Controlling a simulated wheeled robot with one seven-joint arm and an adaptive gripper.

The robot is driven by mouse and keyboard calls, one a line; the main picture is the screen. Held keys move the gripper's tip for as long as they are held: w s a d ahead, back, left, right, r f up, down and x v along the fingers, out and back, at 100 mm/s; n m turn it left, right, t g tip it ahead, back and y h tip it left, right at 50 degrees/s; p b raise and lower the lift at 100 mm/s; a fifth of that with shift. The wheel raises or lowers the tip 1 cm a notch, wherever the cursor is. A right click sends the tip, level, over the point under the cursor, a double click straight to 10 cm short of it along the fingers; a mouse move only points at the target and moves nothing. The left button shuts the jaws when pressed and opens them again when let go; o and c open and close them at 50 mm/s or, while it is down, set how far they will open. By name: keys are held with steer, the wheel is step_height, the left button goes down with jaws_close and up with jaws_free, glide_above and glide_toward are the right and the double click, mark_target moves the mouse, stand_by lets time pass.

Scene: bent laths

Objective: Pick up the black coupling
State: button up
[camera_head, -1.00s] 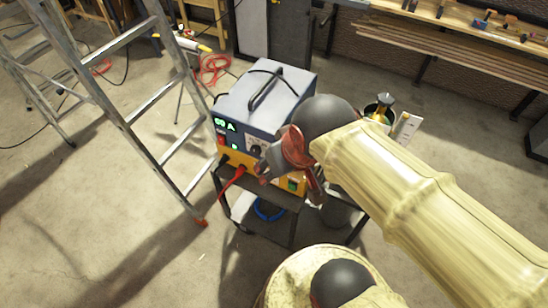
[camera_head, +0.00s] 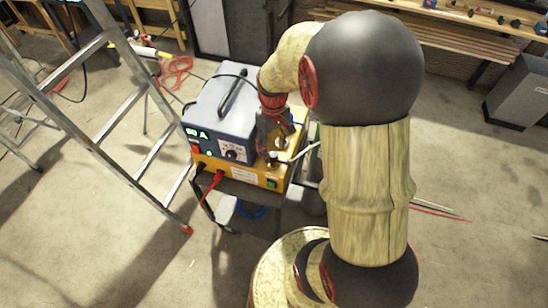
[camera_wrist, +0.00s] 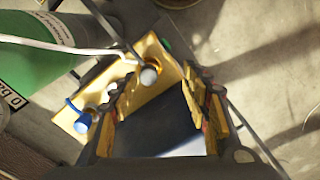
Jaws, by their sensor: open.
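My gripper (camera_head: 272,150) hangs fingers down close to the right side of the blue-and-yellow power unit (camera_head: 207,108) in the head view. In the wrist view my gripper (camera_wrist: 160,92) is open, with a worn yellow finger on each side. Between and beyond the fingers shows a yellow block (camera_wrist: 128,100) bearing a grey-white knob (camera_wrist: 149,76) with a cable and a blue knob (camera_wrist: 83,123). I cannot clearly make out a black coupling in either view; my arm and fingers hide part of the area. Nothing is visibly held.
A green cylinder (camera_wrist: 38,66) with a label lies at the left of the wrist view. A metal ladder (camera_head: 100,85) stands left of the unit. A red lead (camera_head: 212,185) hangs at its front. Grey floor is free at the lower left.

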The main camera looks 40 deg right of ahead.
mark_target(274, 154)
steer(key=shift+w+d+f+n, duration=0.4)
steer(key=shift+w+d+f, duration=0.15)
steer(key=shift+d+f, duration=0.2)
steer(key=shift+w+d+f+n, duration=0.1)
steer(key=shift+w+d+n, duration=0.05)
steer(key=shift+w+n, duration=0.15)
steer(key=shift+f, duration=0.25)
steer(key=f+b, duration=0.1)
steer(key=f, duration=0.2)
steer(key=f+b, duration=0.1)
steer(key=f, duration=0.3)
steer(key=shift+w+d+f, duration=0.15)
steer(key=shift+w+d, duration=0.05)
steer(key=c, duration=1.1)
jaws_close()
